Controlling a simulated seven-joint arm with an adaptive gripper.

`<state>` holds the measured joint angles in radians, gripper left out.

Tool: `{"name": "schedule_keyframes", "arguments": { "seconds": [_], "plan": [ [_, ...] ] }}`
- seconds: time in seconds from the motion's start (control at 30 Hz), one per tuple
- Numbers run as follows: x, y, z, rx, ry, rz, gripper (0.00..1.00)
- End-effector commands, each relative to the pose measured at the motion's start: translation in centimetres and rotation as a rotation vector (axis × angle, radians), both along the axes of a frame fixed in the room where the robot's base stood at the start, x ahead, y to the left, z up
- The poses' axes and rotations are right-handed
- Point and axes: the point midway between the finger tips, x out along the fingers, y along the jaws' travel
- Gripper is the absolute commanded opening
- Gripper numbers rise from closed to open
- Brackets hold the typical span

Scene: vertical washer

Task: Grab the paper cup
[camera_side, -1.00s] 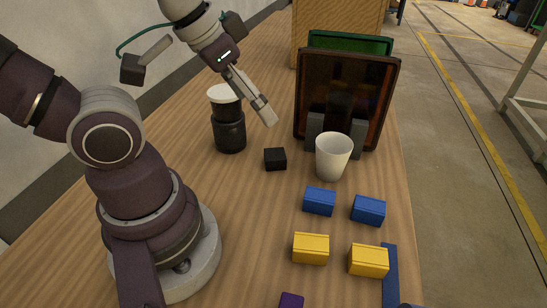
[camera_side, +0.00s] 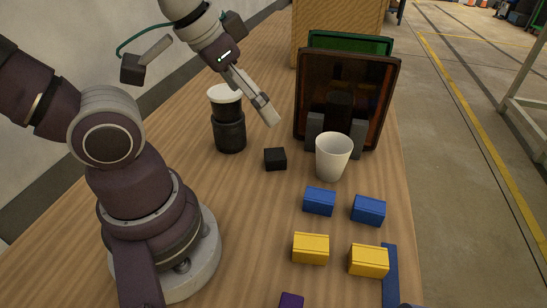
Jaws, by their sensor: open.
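A white paper cup (camera_side: 332,159) stands upright on the wooden table, in front of the dark framed panel. Its open mouth faces up. My gripper (camera_side: 270,117) is up and to the left of the cup, above the table and apart from it. It is seen from the side, open, with nothing visible between its fingers.
A black cylinder with a white top (camera_side: 228,125) stands left of my gripper, and a small black block (camera_side: 275,159) lies below it. The dark framed panel (camera_side: 346,95) rises behind the cup. Blue blocks (camera_side: 320,201) and yellow blocks (camera_side: 311,248) lie in front.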

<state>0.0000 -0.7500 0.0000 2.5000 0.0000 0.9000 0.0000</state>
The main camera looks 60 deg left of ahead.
Motion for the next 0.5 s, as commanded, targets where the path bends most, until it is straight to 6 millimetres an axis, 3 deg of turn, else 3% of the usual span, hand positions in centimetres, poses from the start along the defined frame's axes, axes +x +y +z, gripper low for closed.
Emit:
{"name": "schedule_keyframes", "arguments": {
  "seconds": [0.13, 0.23, 0.37, 0.5],
  "plan": [
    [0.1, 0.0, 0.0, -0.002, 0.002, 0.006, 1.00],
    [1.7, 0.1, 0.0, -0.019, 0.020, 0.070, 1.00],
    [6.4, 0.1, -1.0, -0.041, 0.043, 0.258, 1.00],
    [11.2, -0.3, -3.5, -0.023, 0.025, 0.446, 1.00]
  ]
}}
